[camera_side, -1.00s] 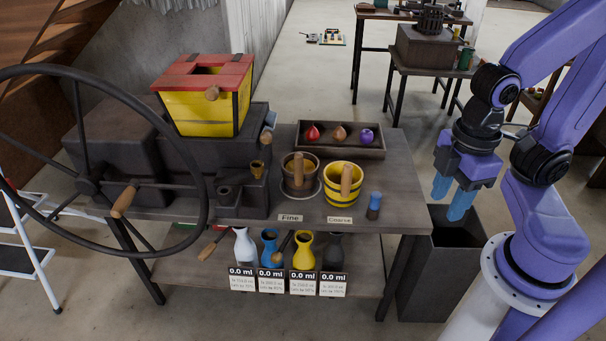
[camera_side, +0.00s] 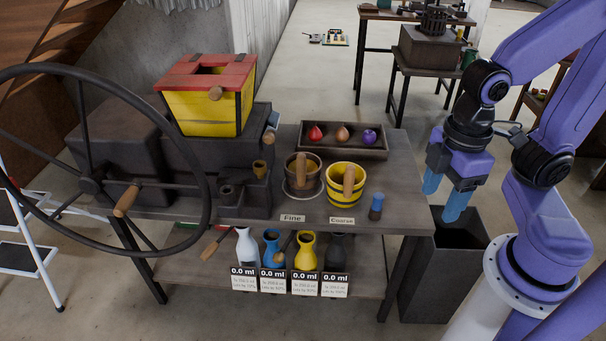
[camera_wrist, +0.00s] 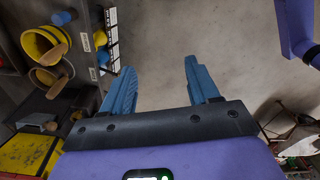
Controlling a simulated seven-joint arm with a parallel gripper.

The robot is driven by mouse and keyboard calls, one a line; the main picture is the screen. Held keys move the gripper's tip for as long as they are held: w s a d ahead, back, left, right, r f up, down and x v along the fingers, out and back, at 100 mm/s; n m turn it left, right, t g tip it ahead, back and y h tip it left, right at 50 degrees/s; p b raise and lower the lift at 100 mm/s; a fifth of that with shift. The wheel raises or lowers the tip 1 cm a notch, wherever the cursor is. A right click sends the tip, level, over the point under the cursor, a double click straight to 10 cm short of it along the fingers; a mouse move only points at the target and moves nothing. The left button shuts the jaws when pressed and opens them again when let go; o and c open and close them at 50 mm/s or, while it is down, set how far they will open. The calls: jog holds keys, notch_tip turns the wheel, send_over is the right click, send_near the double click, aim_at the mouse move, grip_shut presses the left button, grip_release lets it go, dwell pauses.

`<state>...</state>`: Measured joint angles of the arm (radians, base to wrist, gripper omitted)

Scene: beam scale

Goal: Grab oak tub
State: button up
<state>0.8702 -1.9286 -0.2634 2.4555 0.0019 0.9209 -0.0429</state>
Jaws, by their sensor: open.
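The brown wooden tub (camera_side: 313,179), which I take as the oak tub, stands upright on the bench behind the "Fine" label, with a light wooden handle facing front. In the wrist view the brown tub (camera_wrist: 40,76) shows at the left edge, partly dark. A yellow tub with dark bands (camera_side: 343,195) stands just right of it behind the "Coarse" label. My gripper (camera_side: 443,195) is open and empty, to the right of the bench, well apart from both tubs. In the wrist view its blue fingers (camera_wrist: 159,70) are spread over bare floor.
A small blue-topped cylinder (camera_side: 376,207) stands right of the yellow tub. A tray (camera_side: 371,154) with three small coloured pieces lies behind the tubs. A dark machine with a yellow hopper (camera_side: 205,108) stands left. An open dark bin (camera_side: 440,285) is below my gripper.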

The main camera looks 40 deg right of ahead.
jog(key=w+a+r, duration=0.1)
jog(key=w+a, duration=0.4)
jog(key=w, duration=0.7)
jog(key=n, duration=0.1)
send_over(300, 166)
jog(key=d, duration=0.1)
notch_tip(300, 166, down, 8)
notch_tip(300, 166, down, 12)
jog(key=shift+d+r, duration=0.15)
jog(key=shift+r, duration=0.1)
jog(key=shift+w+a+f, duration=0.1)
jog(key=shift+w+f, duration=0.1)
jog(key=shift+f, duration=0.7)
jog(key=shift+w+a+f, duration=0.1)
jog(key=shift+w+f, duration=0.05)
jog(key=shift+f, duration=0.7)
jog(key=shift+w+a+f, duration=0.1)
jog(key=shift+w+f, duration=0.1)
jog(key=shift+f, duration=0.7)
grip_shut()
